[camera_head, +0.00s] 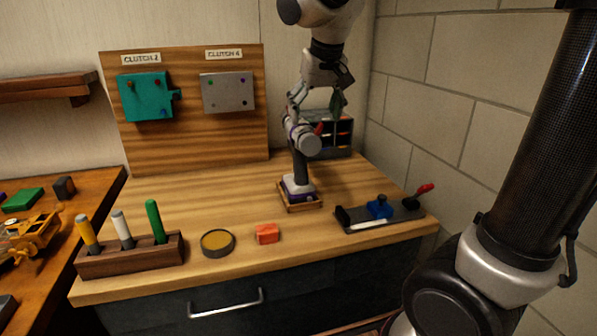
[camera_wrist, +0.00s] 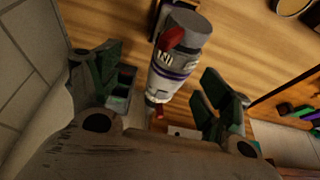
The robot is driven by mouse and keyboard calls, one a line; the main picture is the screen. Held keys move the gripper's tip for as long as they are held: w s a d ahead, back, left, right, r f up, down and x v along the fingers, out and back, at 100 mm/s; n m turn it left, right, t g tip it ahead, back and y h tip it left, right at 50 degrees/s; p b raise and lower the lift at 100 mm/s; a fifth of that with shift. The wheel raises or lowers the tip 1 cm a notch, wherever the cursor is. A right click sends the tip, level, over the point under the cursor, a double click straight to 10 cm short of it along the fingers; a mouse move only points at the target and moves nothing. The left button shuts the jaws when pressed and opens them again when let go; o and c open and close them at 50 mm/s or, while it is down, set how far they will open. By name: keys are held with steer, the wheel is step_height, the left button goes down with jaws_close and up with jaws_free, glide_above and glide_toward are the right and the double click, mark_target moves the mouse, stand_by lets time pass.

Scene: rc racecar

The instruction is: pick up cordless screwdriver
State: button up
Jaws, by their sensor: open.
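The cordless screwdriver (camera_head: 301,168) stands upright in a small wooden holder (camera_head: 303,208) on the bench, with a grey and white head, dark grip and white-purple base. My gripper (camera_head: 315,108) is above it, pointing down, with its fingers apart around the level of the head. In the wrist view the screwdriver's head (camera_wrist: 176,66), white and grey with a purple band and a red part, shows between the two green-padded fingers of the gripper (camera_wrist: 162,78). Whether either finger touches it cannot be told. The grip is mostly hidden in the wrist view.
A grey organiser (camera_head: 340,136) stands close behind the screwdriver. A dark tray with a blue vise (camera_head: 379,208) lies to the right. An orange block (camera_head: 267,233), a round tin (camera_head: 218,243) and a wooden rack (camera_head: 130,258) stand along the front. The bench's middle left is clear.

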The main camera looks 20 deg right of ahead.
mark_target(301, 135)
steer(key=shift+w+a+f, duration=0.2)
steer(key=shift+w+a, duration=0.25)
steer(key=shift+a, duration=0.1)
steer(key=shift+w+a+f, duration=0.2)
steer(key=shift+w+a, duration=0.25)
steer(key=shift+a, duration=0.05)
steer(key=x, duration=0.7)
steer(key=shift+f, duration=0.2)
steer(key=shift+r, duration=0.1)
steer(key=c, duration=1.5)
